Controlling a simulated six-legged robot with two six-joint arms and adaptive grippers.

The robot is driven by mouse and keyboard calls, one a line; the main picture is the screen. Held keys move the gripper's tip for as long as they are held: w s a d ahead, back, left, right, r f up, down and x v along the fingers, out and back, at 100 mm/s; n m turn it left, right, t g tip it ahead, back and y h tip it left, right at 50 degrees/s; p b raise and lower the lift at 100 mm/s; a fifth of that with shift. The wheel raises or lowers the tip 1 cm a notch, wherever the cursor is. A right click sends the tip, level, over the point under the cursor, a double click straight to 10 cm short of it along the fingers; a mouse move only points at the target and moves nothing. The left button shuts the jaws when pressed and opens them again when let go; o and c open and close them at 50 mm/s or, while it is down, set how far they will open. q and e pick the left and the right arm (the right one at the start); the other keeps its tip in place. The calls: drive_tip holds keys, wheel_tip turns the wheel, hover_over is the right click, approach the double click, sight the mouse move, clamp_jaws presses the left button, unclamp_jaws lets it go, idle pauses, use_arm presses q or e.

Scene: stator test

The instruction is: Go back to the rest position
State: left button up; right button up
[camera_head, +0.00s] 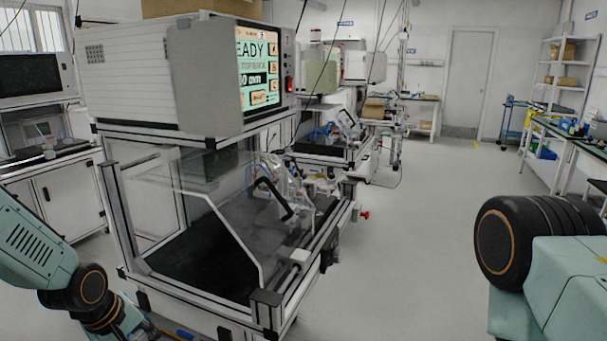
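My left arm comes in from the left edge and bends down to the bottom left corner. Its gripper is not in view. My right arm fills the lower right corner with a large dark joint and pale green links, and its gripper is also out of view. A stator test machine (180,75) stands at the left centre, its screen (257,65) lit with the word "READY". Below it is a clear-walled enclosure (205,210) with a dark floor and a fixture with a black handle (272,198). I see no stator clearly.
The grey floor (410,250) is free between the test bench and my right arm. More test benches stand at the left edge and behind. A shelf rack (567,85) and a workbench (560,135) line the right side. A closed door (467,80) is at the back.

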use_arm(q)
drive_tip(key=s+d+f+m+b, duration=0.4)
drive_tip(key=s+d+f+m, duration=0.25)
drive_tip(key=s+f, duration=0.35)
drive_tip(key=s+f+m+g+b, duration=0.1)
drive_tip(key=s+f, duration=0.3)
drive_tip(key=s, duration=0.3)
drive_tip(key=s+d+f+m+g+y+b, duration=0.1)
drive_tip(key=s+f+b, duration=0.1)
drive_tip(key=s+f, duration=0.3)
drive_tip(key=s+d+f+m+g+b, duration=0.1)
drive_tip(key=s+f, duration=0.3)
drive_tip(key=s, duration=0.5)
drive_tip(key=shift+s+f+g+b, duration=0.15)
drive_tip(key=shift+s+g+b, duration=0.25)
drive_tip(key=shift+b, duration=0.2)
drive_tip(key=shift+s, duration=0.1)
